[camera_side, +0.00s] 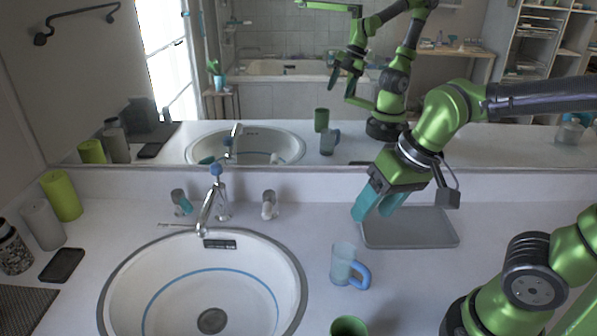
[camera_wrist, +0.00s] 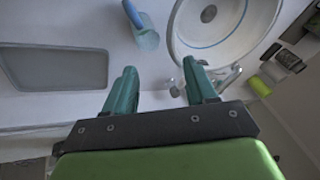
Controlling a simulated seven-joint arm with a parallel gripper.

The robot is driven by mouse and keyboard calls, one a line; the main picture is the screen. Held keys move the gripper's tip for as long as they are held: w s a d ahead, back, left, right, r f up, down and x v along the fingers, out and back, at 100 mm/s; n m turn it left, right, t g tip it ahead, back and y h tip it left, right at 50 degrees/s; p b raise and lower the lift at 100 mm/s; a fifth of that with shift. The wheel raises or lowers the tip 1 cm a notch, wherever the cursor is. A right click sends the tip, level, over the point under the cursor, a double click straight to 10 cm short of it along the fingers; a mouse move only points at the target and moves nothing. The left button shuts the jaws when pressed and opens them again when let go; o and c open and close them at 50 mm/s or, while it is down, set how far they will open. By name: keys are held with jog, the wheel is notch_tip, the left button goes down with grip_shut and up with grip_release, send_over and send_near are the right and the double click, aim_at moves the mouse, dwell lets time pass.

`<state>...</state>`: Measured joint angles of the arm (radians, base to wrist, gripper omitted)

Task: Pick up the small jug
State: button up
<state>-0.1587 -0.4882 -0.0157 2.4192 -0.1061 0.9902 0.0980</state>
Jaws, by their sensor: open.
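The small jug (camera_side: 343,265) is a pale grey-blue cup with a blue handle on its right side. It stands upright on the counter between the sink and the grey tray. In the wrist view the jug (camera_wrist: 148,38) is beyond my fingertips, near the top. My gripper (camera_side: 378,212) has teal fingers and is above the counter by the tray's left end, behind the jug and apart from it. In the wrist view my gripper (camera_wrist: 160,75) is open, with nothing between its fingers.
The sink (camera_side: 290,290) with its faucet (camera_side: 208,212) is left of the jug. A flat grey tray (camera_side: 425,240) lies to the right. A green cup (camera_side: 349,327) stands in front of the jug. A mirror backs the counter. Green and grey containers (camera_side: 62,196) stand far left.

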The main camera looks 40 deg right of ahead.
aim_at(366, 270)
jog(key=f+m+g, duration=0.1)
jog(key=f, duration=0.4)
jog(key=f+m+g+h, duration=0.1)
jog(key=f, duration=0.4)
jog(key=f+m+g, duration=0.1)
jog(key=f, duration=0.3)
jog(key=shift+s+a+f+m+g+h, duration=0.25)
jog(key=shift+f+m+g+h, duration=0.05)
jog(key=shift+f+g+h, duration=0.1)
jog(key=shift+s+a+f, duration=0.1)
jog(key=shift+f, duration=2.45)
grip_shut()
